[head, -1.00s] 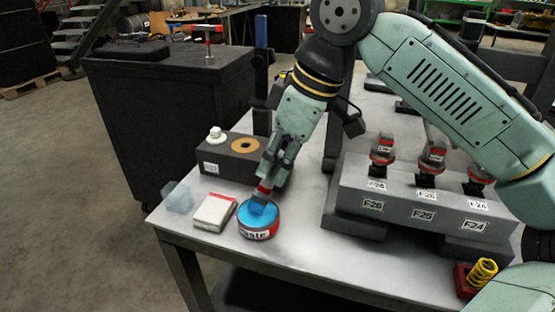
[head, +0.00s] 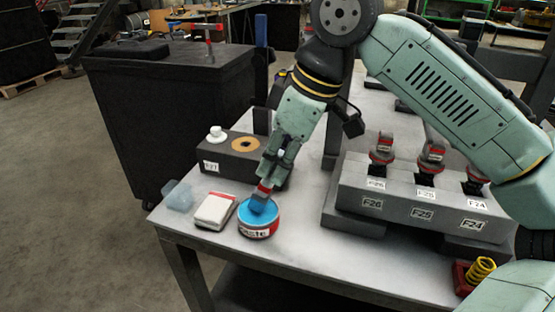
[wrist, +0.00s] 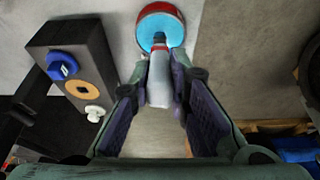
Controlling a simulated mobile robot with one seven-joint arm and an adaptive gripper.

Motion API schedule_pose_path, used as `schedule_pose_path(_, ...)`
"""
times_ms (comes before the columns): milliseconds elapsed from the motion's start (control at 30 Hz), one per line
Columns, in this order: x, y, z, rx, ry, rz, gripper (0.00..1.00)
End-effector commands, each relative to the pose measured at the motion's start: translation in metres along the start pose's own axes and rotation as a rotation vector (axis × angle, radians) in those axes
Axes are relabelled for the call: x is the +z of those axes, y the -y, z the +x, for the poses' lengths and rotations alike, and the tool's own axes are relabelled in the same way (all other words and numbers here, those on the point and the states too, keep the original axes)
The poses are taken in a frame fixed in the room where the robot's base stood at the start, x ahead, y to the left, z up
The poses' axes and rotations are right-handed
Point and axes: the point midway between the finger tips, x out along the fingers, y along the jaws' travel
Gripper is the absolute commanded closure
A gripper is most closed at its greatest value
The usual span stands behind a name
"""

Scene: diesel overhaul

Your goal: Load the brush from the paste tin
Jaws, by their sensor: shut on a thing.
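The paste tin (head: 258,229) is a round red tin with a white label and a blue top surface, standing near the front left edge of the table. It also shows at the top of the wrist view (wrist: 146,23). My gripper (head: 270,180) is shut on the brush (wrist: 160,78), which has a pale handle in the wrist view and a red band in the head view. The brush points down, tilted, and its dark blue tip overlaps the blue surface of the tin. I cannot tell how deep the tip is.
A white box (head: 214,211) and a translucent blue piece (head: 178,196) lie left of the tin. A dark block (head: 225,165) with a white knob and tan ring stands behind. A grey labelled rack (head: 400,205) stands to the right, with a yellow spring (head: 481,270) in front.

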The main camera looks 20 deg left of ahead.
Motion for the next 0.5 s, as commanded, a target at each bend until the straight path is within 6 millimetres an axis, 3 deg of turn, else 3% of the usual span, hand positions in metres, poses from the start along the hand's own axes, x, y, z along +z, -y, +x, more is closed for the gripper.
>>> schedule_pose_path(167, 0.0, 0.0, -0.002, -0.003, 0.004, -0.001, 1.0)
schedule_pose_path(500, -0.01, 0.001, -0.027, -0.002, 0.001, -0.002, 1.0)
